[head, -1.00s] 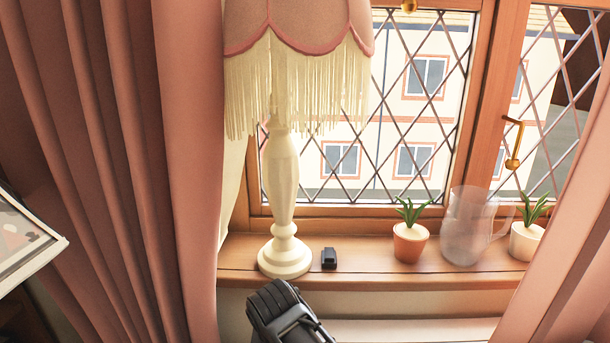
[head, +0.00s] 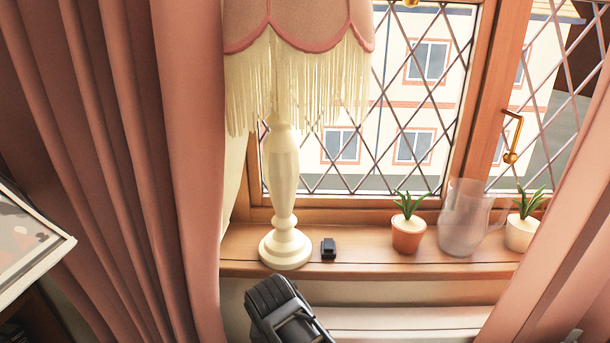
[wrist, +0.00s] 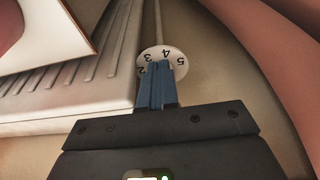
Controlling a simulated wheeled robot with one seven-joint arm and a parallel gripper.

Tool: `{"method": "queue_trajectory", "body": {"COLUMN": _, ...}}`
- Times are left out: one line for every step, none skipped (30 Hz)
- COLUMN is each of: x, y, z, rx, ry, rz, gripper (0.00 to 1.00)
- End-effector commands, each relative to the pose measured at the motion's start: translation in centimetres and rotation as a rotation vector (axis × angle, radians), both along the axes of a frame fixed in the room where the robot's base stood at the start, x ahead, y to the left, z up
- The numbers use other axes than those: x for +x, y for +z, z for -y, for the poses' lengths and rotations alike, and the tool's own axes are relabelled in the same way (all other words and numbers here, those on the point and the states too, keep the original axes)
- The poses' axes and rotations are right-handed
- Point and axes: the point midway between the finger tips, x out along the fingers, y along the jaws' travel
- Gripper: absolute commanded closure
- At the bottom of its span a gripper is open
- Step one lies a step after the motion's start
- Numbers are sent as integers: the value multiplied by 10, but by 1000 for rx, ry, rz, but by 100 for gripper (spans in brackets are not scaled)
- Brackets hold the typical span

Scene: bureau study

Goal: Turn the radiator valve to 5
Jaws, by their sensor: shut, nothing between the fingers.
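The radiator valve (wrist: 178,54) shows in the wrist view as a round white dial with black numbers. I can read 2, 3, 4 and 5 on it, with 4 near its far edge and 5 at the right. My gripper (wrist: 154,68) has its blue fingers closed together, with nothing between them. The fingertips overlap the near part of the dial and hide it. I cannot tell whether they touch it. The ribbed white radiator (wrist: 85,88) lies left of the valve. In the head view the valve and fingers are out of sight; the radiator top (head: 410,320) shows below the sill.
The windowsill (head: 360,262) holds a cream fringed lamp (head: 284,180), a small black object (head: 328,248), two potted plants (head: 408,235) (head: 521,233) and a glass jug (head: 464,225). Pink curtains hang at the left (head: 185,170) and right (head: 550,230). A curtain (wrist: 285,45) also borders the wrist view.

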Motion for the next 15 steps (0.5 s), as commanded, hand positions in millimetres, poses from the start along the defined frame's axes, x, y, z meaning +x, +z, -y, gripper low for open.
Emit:
{"method": "queue_trajectory", "body": {"x": 0, "y": 1, "z": 0, "rx": 0, "ry": 0, "rz": 0, "gripper": 100}}
{"method": "queue_trajectory", "body": {"x": 0, "y": 2, "z": 0, "rx": 0, "ry": 0, "rz": 0, "gripper": 100}}
{"method": "queue_trajectory", "body": {"x": 0, "y": 4, "z": 0, "rx": 0, "ry": 0, "rz": 0, "gripper": 100}}
{"method": "queue_trajectory", "body": {"x": 0, "y": 7, "z": 0, "rx": 0, "ry": 0, "rz": 0, "gripper": 100}}
{"method": "queue_trajectory", "body": {"x": 0, "y": 9, "z": 0, "rx": 0, "ry": 0, "rz": 0, "gripper": 100}}
{"method": "queue_trajectory", "body": {"x": 0, "y": 14, "z": 0, "rx": 0, "ry": 0, "rz": 0, "gripper": 100}}
{"method": "queue_trajectory", "body": {"x": 0, "y": 17, "z": 0, "rx": 0, "ry": 0, "rz": -1, "gripper": 100}}
{"method": "queue_trajectory", "body": {"x": -1, "y": 21, "z": 0, "rx": 0, "ry": 0, "rz": -1, "gripper": 100}}
{"method": "queue_trajectory", "body": {"x": -1, "y": 26, "z": 0, "rx": 0, "ry": 0, "rz": -1, "gripper": 100}}
{"method": "queue_trajectory", "body": {"x": -1, "y": 29, "z": 0, "rx": 0, "ry": 0, "rz": -1, "gripper": 100}}
{"method": "queue_trajectory", "body": {"x": -1, "y": 32, "z": 0, "rx": 0, "ry": 0, "rz": -1, "gripper": 100}}
{"method": "queue_trajectory", "body": {"x": -1, "y": 36, "z": 0, "rx": -1, "ry": 0, "rz": -1, "gripper": 100}}
{"method": "queue_trajectory", "body": {"x": -1, "y": 40, "z": 0, "rx": -1, "ry": 1, "rz": -1, "gripper": 100}}
{"method": "queue_trajectory", "body": {"x": -1, "y": 43, "z": 0, "rx": -1, "ry": 1, "rz": -2, "gripper": 100}}
{"method": "queue_trajectory", "body": {"x": -1, "y": 47, "z": 0, "rx": 0, "ry": 1, "rz": -2, "gripper": 100}}
